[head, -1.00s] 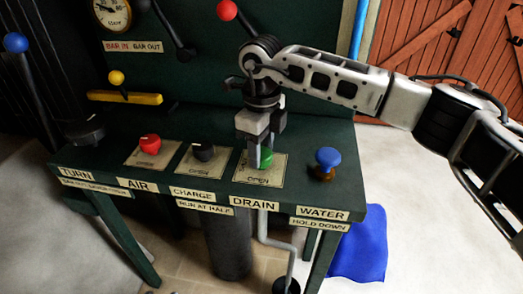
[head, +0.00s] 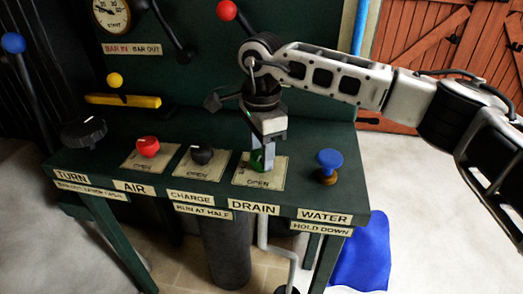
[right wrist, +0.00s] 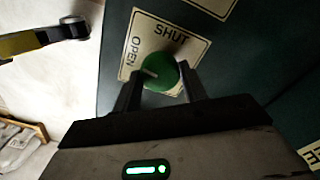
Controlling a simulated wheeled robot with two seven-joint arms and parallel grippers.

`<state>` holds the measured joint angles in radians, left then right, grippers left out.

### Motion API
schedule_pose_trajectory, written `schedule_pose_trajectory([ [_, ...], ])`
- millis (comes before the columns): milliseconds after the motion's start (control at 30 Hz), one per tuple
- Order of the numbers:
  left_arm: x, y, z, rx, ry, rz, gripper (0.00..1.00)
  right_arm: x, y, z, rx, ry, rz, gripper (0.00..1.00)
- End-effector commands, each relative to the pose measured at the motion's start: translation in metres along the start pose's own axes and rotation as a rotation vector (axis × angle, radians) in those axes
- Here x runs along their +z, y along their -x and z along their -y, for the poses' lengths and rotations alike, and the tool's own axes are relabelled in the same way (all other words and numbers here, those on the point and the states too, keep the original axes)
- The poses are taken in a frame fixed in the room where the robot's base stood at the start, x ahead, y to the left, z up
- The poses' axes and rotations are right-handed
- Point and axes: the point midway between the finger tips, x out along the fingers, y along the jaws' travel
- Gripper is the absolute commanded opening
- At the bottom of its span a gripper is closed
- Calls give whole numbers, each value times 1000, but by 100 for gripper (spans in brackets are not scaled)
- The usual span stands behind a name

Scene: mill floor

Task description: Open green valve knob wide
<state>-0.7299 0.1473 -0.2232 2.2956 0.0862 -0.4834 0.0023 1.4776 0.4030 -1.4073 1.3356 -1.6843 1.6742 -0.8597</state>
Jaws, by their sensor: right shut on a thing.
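The green valve knob (head: 258,164) sits on the DRAIN plate (head: 243,180) on the dark green bench, mostly hidden by my right gripper (head: 262,156) in the head view. In the right wrist view the round green knob (right wrist: 160,70) lies between the two dark fingers of my right gripper (right wrist: 160,86). The gripper is shut on the knob from above. The knob's white mark is on its left side, toward the word OPEN; SHUT is printed above the knob in that view. My left gripper is not in view.
Left of the knob stand a black CHARGE knob (head: 202,154), a red AIR knob (head: 148,147) and a black TURN handwheel (head: 84,132). A blue WATER button (head: 330,162) stands close on the right. Levers and a gauge (head: 111,14) are on the panel behind.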

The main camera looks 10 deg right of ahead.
Motion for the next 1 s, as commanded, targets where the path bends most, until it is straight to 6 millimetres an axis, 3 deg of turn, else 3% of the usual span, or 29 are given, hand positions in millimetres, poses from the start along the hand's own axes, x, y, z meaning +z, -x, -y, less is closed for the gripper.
schedule_pose_trajectory([
  [400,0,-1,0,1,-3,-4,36,0,2,1,-3,175,2,20],
  [933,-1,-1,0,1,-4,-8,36,0,2,1,-4,198,1,20],
  [967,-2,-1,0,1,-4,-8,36,0,2,1,-4,198,1,48],
  [1000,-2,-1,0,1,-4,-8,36,0,2,1,-4,197,1,59],
])
